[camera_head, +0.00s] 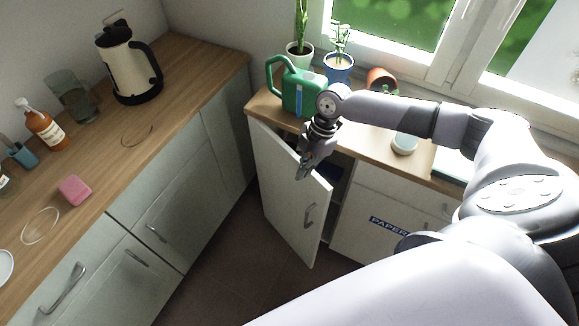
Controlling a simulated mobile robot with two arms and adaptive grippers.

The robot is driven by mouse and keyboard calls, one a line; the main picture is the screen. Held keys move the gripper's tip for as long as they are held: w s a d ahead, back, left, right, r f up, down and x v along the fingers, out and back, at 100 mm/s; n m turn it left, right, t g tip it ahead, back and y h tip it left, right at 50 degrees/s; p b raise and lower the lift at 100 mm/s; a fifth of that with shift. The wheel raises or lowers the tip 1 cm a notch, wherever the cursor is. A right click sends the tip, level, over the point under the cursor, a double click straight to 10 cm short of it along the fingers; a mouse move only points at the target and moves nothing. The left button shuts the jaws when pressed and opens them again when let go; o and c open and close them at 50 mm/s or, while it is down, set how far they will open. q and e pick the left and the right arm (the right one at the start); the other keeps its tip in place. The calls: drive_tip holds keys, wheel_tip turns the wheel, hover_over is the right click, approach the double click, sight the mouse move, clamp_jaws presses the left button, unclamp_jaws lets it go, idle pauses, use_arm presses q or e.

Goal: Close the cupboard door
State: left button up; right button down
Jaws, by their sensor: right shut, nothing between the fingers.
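The white cupboard door (284,190) stands partly open under the window-side counter, swung out over the floor. Its hinge side is at the left and its free edge is at the right. Its metal handle (309,215) is on the outer face near the free edge. A dark gap shows between the door and the cupboard. My right gripper (301,176) is shut and empty, pointing down at the door's top edge. I cannot tell whether it touches the door. My left gripper is not in view.
A green watering can (297,92) and potted plants stand on the window-side counter (263,104) behind my right arm. A drawer unit with a blue "PAPER" label (389,226) is right of the door. The left counter (95,212) holds a kettle (128,65) and bottles. The floor (243,268) before the door is clear.

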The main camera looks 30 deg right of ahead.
drive_tip(key=shift+w+d, duration=0.2)
drive_tip(key=shift+d, duration=0.9)
drive_tip(key=shift+w+d, duration=0.2)
drive_tip(key=shift+d, duration=0.85)
